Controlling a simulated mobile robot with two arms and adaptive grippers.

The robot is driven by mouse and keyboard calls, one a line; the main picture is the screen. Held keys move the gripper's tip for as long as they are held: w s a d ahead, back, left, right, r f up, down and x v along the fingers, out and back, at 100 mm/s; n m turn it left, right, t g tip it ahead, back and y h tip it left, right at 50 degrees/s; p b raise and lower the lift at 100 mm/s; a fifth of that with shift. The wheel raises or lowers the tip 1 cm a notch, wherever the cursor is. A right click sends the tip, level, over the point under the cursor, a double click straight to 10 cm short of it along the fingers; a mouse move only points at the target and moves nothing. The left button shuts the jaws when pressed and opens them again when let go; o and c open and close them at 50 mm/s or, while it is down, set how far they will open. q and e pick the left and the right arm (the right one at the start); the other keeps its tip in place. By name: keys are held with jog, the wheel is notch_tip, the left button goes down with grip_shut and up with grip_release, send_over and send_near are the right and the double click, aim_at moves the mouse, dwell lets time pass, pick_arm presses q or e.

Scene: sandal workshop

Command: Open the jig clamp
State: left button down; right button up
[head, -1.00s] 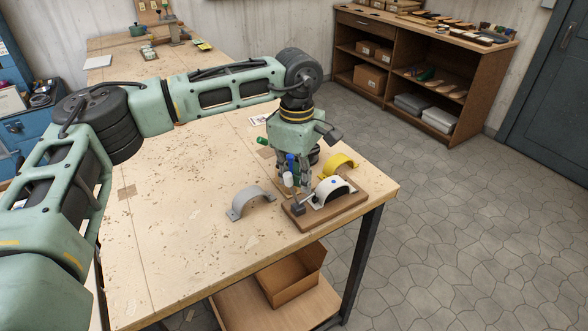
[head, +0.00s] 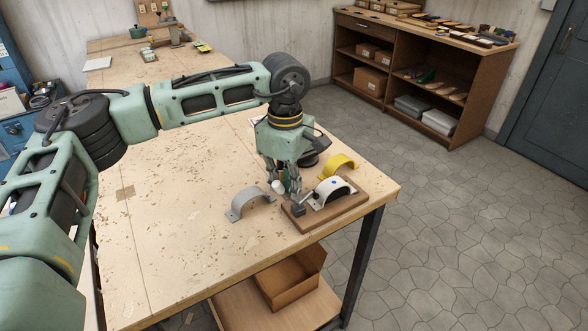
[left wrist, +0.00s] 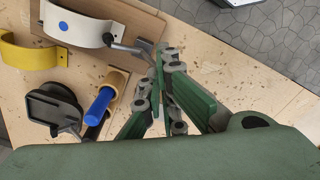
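The jig is a brown wooden board (head: 345,208) near the table's right corner. It bears a white arch with a blue dot (head: 334,189). Its clamp has a grey block (head: 297,209) at the board's left end and a thin lever with a dark knob, lying towards the arch. In the left wrist view the clamp (left wrist: 143,47) is just left of my fingertips. My left gripper (head: 287,194) points down beside the clamp's end of the board. Its fingertips (left wrist: 165,58) come together with nothing visible between them. I cannot tell whether they touch the clamp. My right gripper is not in view.
A grey arch (head: 250,202) lies left of the jig and a yellow arch (head: 340,164) behind it. In the left wrist view, a blue-and-yellow cylinder (left wrist: 104,99) and a dark stand-like object (left wrist: 50,107) are close to the gripper. The table (head: 180,230) is mostly clear at left.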

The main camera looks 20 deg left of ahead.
pick_arm(q)
jog(key=shift+s+a+f+b, duration=0.25)
jog(key=shift+s+a, duration=0.1)
jog(key=shift+s, duration=0.15)
jog(key=shift+s+a+f+b, duration=0.1)
jog(key=shift+s+a+b, duration=0.2)
jog(key=shift+s, duration=0.15)
jog(key=shift+w+d+r+p, duration=0.15)
jog(key=shift+r+p, duration=0.65)
jog(key=shift+r, duration=0.5)
jog(key=shift+w+d+r+p, duration=0.1)
jog(key=shift+w+r+p, duration=0.1)
jog(key=shift+r+p, duration=0.85)
jog(key=shift+w+d+r+p, duration=0.15)
jog(key=shift+r+p, duration=0.4)
jog(key=shift+r, duration=0.95)
